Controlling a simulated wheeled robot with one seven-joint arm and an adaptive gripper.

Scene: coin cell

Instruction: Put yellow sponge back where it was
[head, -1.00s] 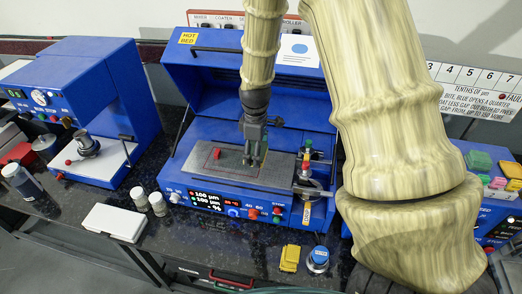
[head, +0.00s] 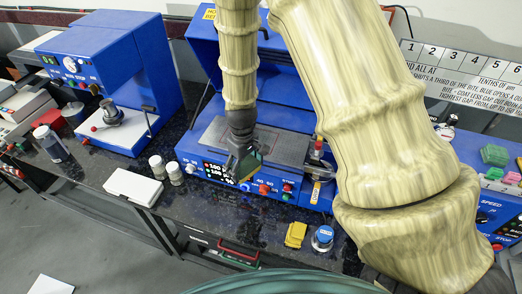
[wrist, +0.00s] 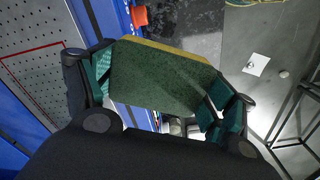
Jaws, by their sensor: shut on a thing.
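My gripper (head: 240,158) is shut on the yellow sponge (wrist: 165,80). In the wrist view the sponge shows a dark green scouring face, with a thin yellow edge along its far side, and sits between the two teal finger pads. In the head view the gripper hangs over the front panel of the middle blue machine (head: 190,143), in front of its grey plate (head: 213,134). The sponge there is small and mostly dark.
A yellow block (head: 296,234) and a blue-topped round container (head: 322,238) stand on the dark speckled counter (head: 225,222). A white box (head: 133,187) and two small jars (head: 166,168) stand left. Green and pink blocks (head: 494,155) lie on the right machine.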

